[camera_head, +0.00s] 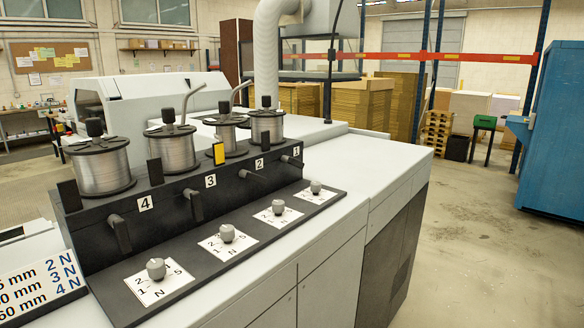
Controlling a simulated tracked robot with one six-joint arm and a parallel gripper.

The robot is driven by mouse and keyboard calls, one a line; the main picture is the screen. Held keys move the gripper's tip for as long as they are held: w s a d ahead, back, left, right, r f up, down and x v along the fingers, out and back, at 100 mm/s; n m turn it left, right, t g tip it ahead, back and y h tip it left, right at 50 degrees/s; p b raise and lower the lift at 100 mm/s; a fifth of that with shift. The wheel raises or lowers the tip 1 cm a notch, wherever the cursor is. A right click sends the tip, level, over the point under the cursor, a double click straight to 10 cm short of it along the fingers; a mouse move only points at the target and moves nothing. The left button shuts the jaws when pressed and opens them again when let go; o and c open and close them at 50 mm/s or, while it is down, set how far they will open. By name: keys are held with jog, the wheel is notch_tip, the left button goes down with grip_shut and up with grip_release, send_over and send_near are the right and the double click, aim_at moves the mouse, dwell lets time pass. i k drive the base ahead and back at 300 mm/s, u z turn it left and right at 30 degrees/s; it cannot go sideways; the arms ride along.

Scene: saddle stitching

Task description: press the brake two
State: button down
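A white machine carries a dark panel with number labels 4, 3, 2 and 1 running from near left to far right. Label 2 (259,164) is third from the left. A dark lever (251,177) sticks out just below and left of it. A yellow tab (219,154) stands upright on the panel's top edge, left of label 2; the other visible tabs are black. I cannot tell whether the lever or the tab is brake two. A wire spool (228,138) sits behind the yellow tab. My gripper is not in view.
Levers 4 (121,233), 3 (195,205) and 1 (290,161) stick out along the same panel. Grey knobs on white dial plates, such as this knob (227,233), stand in front. Open floor (470,230) lies right of the machine; a blue cabinet (552,140) stands beyond.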

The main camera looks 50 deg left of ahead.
aim_at(257, 179)
jog(key=z, duration=0.05)
jog(key=i, duration=0.35)
jog(key=u, duration=3.35)
